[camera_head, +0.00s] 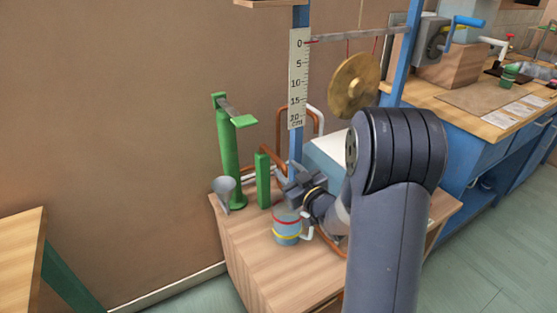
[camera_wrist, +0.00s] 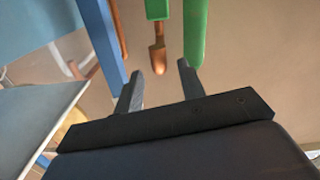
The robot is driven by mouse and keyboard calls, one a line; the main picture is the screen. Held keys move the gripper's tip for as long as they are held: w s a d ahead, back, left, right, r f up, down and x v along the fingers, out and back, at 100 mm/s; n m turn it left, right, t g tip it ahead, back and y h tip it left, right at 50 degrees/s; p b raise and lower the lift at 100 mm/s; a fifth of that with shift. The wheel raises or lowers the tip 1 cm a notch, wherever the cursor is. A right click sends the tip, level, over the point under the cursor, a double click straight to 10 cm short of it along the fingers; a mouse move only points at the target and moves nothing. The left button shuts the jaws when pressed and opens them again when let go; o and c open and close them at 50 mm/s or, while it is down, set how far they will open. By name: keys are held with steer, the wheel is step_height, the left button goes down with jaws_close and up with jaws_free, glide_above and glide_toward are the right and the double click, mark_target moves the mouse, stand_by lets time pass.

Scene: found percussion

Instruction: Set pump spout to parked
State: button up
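A green pump (camera_head: 231,160) stands at the back left of the wooden cabinet top, with a flat arm (camera_head: 233,112) at its top. A shorter green post (camera_head: 263,180) stands to its right. I cannot tell for sure which part is the spout. In the wrist view a brown, rounded piece (camera_wrist: 158,58) hangs from a green block (camera_wrist: 157,9), beside a green bar (camera_wrist: 195,35). My gripper (camera_head: 281,178) is right of the short post and above a banded mug. In the wrist view my gripper (camera_wrist: 160,72) is open, its fingers either side of the brown piece's line, without visible contact.
The blue mug (camera_head: 287,231) stands on the cabinet top (camera_head: 270,265), just below my gripper. A grey funnel (camera_head: 224,186) is at the left. A blue post (camera_head: 297,145) with a ruler (camera_head: 297,80), copper pipes and a hanging gong (camera_head: 353,84) stand close behind.

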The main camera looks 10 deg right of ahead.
steer(key=shift+x, duration=2.8)
steer(key=shift+c, duration=0.4)
jaws_close()
